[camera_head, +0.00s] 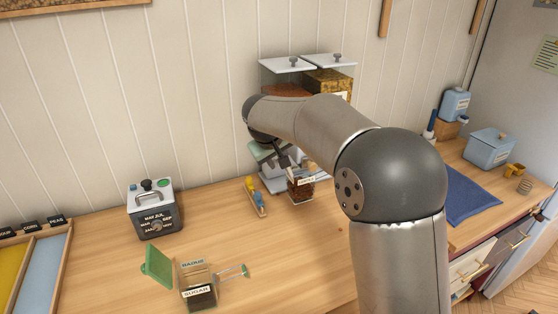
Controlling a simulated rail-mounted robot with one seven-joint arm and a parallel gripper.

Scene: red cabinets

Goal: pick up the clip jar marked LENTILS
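No label that I can read says LENTILS. A small clear jar (300,188) with dark contents and a pale label stands near the wall; its lettering is too small to read. Two taller clear containers with white lids stand behind my arm: one with reddish-brown contents (286,90), one with golden-brown contents (331,82) and a partly hidden label.
A metal calendar box (153,208) stands left of centre. A small tray with yellow and blue pieces (256,198) lies beside the small jar. Divided wooden trays (38,262) are at far left. A blue mat (468,196) and blue tin (489,149) are at right.

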